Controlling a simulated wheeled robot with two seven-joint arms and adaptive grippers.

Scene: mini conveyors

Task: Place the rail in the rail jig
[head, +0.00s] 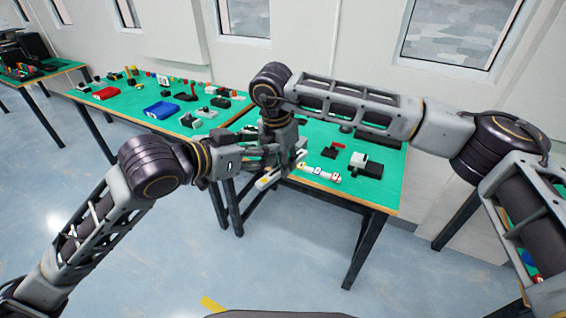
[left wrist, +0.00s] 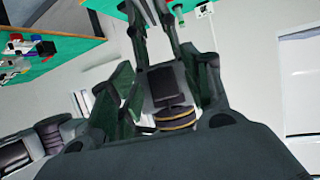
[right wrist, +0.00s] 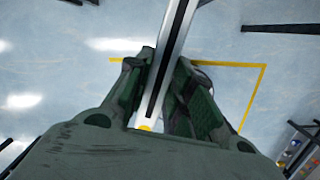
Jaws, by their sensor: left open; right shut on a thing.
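The rail (head: 267,181) is a long pale bar with a dark groove, held in the air near the front edge of the right table. My right gripper (head: 287,166) is shut on it. In the right wrist view the rail (right wrist: 173,60) passes between the right fingers (right wrist: 162,88) and extends past them, above open floor. My left gripper (head: 252,161) is open beside the right one, and the two overlap in the head view. In the left wrist view its fingers (left wrist: 165,85) are spread, with dark arm parts visible between them. I cannot single out the rail jig; my arms hide part of the table.
A black-and-white block (head: 366,165) and a row of small pale pieces (head: 318,173) stand on the right green table (head: 385,190). The left green table (head: 135,103) holds a blue bin (head: 161,110), a red bin (head: 106,93) and several small parts. Floor in front is clear.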

